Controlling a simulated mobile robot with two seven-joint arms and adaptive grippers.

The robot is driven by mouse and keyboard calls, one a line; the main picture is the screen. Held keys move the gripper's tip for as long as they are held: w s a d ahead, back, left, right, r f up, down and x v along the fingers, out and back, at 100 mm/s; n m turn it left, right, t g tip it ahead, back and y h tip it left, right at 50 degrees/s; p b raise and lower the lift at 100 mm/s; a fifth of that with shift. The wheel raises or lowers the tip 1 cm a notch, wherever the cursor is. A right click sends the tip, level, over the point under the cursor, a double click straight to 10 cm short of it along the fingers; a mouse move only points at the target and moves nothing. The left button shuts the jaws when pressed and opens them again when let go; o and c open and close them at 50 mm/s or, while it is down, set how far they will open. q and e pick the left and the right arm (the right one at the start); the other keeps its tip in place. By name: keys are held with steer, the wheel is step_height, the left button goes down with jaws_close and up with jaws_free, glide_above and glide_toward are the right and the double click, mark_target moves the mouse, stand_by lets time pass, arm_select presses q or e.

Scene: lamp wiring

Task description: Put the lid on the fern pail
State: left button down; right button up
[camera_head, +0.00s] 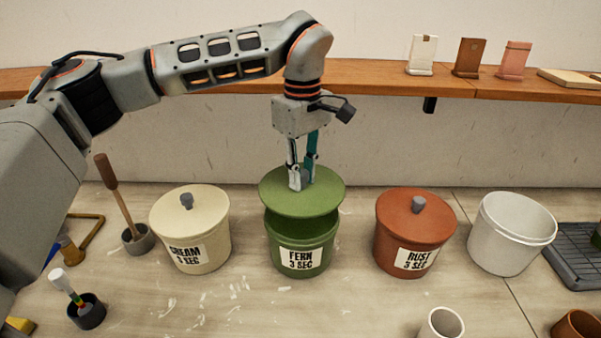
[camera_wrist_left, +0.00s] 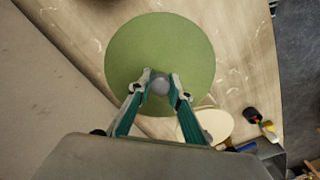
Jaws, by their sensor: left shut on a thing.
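The green fern pail (camera_head: 302,245) stands upright in the middle of the table, with a label reading FERN 3 SEC. Its green lid (camera_head: 320,203) is held just above the pail's mouth, with a dark gap showing below the lid's edge. My left gripper (camera_head: 300,182) is shut on the lid's knob from above. In the left wrist view, my left gripper (camera_wrist_left: 160,88) grips the grey round knob at the middle of the lid (camera_wrist_left: 140,50). The lid hides the pail in that view. My right gripper is in neither view.
A lidded cream pail (camera_head: 205,240) stands to the left and a lidded rust pail (camera_head: 408,235) to the right. An open white pail (camera_head: 511,235) is farther right. A wooden shelf (camera_head: 380,78) runs along the wall behind. A brush in a dark pot (camera_head: 87,312) stands front left.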

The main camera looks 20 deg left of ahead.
mark_target(302, 193)
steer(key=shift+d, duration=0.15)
arm_select(q)
steer(key=shift+f, duration=0.5)
steer(key=shift+f+b, duration=0.45)
steer(key=shift+f, duration=1.15)
steer(key=shift+f+b, duration=0.3)
steer(key=shift+f, duration=0.3)
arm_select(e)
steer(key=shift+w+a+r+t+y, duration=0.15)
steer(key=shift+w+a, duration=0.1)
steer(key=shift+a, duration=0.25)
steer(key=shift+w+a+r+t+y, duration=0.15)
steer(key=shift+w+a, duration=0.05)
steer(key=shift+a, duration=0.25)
arm_select(q)
steer(key=shift+f, duration=0.8)
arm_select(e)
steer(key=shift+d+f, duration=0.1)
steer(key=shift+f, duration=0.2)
arm_select(q)
steer(key=c, duration=1.8)
jaws_free()
